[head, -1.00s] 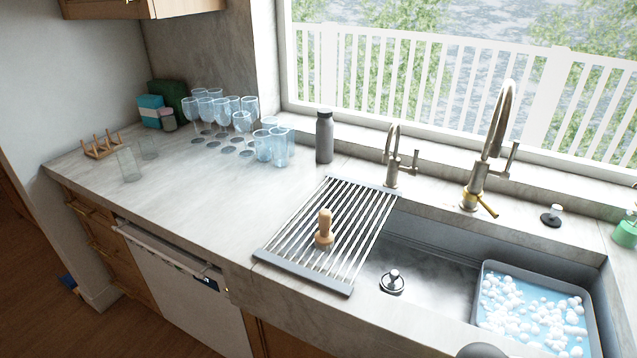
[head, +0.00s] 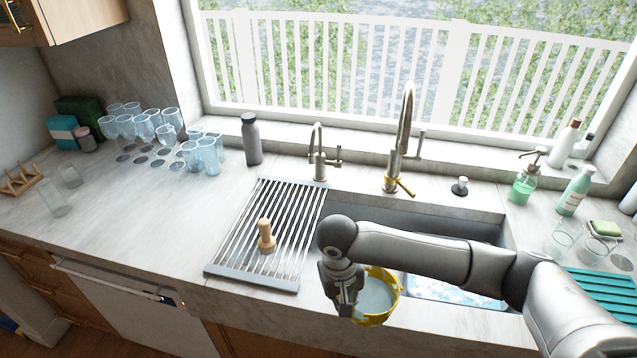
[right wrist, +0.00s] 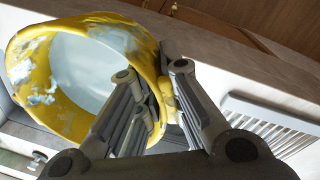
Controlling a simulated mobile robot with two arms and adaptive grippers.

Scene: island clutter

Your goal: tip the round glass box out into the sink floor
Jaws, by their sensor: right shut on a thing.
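The round glass box (head: 380,296) hangs over the front edge of the sink (head: 440,222) in the head view. It has a pale inside and yellow smears round its rim and wall. My right gripper (head: 350,304) is shut on the box's near left wall. In the right wrist view the box (right wrist: 95,75) is tilted, with its mouth towards the camera and whitish foam bits on the yellow. The gripper's fingers (right wrist: 152,88) pinch its wall there. My right arm hides most of the sink floor. My left gripper is not in view.
A drying rack (head: 268,235) with a wooden-handled brush (head: 265,236) covers the sink's left end. A tub of suds (head: 455,292) sits in the sink's right part, partly behind my arm. The tall faucet (head: 402,140) stands behind the sink. Glasses (head: 140,125) crowd the left counter.

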